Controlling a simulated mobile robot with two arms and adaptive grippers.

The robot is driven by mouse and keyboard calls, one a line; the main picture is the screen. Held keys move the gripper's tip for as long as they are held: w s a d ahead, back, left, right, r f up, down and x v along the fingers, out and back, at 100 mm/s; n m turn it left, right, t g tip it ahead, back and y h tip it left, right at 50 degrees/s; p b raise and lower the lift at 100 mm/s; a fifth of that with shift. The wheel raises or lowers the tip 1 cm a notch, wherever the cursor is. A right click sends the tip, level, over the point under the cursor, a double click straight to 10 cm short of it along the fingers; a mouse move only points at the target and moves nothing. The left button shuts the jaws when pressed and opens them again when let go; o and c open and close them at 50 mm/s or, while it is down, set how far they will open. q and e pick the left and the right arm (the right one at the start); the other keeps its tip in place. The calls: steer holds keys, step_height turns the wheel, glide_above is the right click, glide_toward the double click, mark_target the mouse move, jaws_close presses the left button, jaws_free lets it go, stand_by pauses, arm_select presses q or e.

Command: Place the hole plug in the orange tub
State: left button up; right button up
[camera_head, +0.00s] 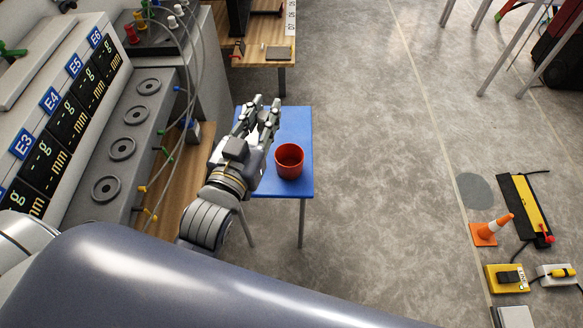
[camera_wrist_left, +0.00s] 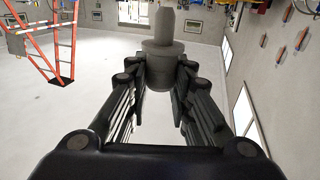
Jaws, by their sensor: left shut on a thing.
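The orange tub (camera_head: 289,165) stands upright on a small blue table (camera_head: 298,126). Its open top faces up, and I see nothing in it. My left gripper (camera_head: 262,110) is just left of the tub in the head view, over the blue table, with its fingers pointing away from me. It is shut on the hole plug, a grey stepped cylinder with a narrower end, which shows between the fingertips in the left wrist view (camera_wrist_left: 162,47). In the head view the plug cannot be made out clearly between the fingers. My right gripper is not in view.
A grey panel (camera_head: 119,149) with round sockets and gauge displays stands at the left, with cables hanging near it. A wooden table (camera_head: 262,62) is behind the blue table. A traffic cone (camera_head: 490,229) and yellow equipment are on the floor at right. The middle floor is clear.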

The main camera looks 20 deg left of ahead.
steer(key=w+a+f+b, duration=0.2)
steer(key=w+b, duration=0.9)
steer(key=b, duration=0.1)
arm_select(q)
step_height(320, 180, down, 23)
steer(key=w+d+m+h+b, duration=0.2)
steer(key=d+h+b, duration=0.1)
steer(key=b, duration=0.8)
steer(key=w+a+f+b, duration=0.1)
steer(key=w+f, duration=0.1)
steer(key=w, duration=0.5)
steer(key=w+a+f+b, duration=0.2)
steer(key=w, duration=0.6)
steer(key=shift+a+f, duration=0.15)
steer(key=shift+f, duration=0.2)
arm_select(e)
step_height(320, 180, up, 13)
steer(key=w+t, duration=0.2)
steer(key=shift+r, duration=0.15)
arm_select(q)
steer(key=shift+f, duration=0.1)
